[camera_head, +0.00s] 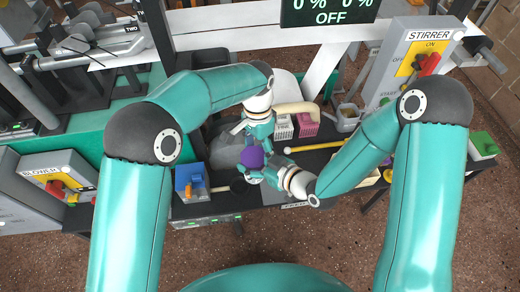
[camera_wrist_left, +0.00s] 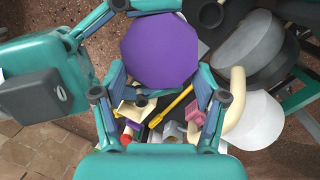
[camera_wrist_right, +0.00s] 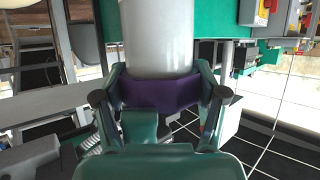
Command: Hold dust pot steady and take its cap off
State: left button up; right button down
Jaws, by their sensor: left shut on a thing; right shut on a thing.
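The dust pot has a grey-white cylindrical body and a wider purple faceted cap (camera_head: 252,157). My left gripper (camera_head: 261,137) comes from behind the cap and is shut on its sides. The left wrist view looks onto the flat cap top (camera_wrist_left: 160,50), which hides the body. My right gripper (camera_head: 270,174) comes from the right and is shut on the pot. The cap appears to be on the body. The exact contact is partly hidden.
The dark bench holds a blue box (camera_head: 189,181), a yellow rod (camera_head: 316,146), a pink box (camera_head: 306,125) and a green block (camera_head: 484,143). A stirrer switch box (camera_head: 410,55) stands at the back right and a blower box (camera_head: 60,180) at the left. My two grippers are close together.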

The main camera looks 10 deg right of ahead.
pick_arm(q)
jog(key=o, duration=1.1)
jog(key=shift+s+a, duration=0.1)
jog(key=shift+a, duration=0.1)
jog(key=shift+o, duration=0.8)
jog(key=shift+d, duration=0.1)
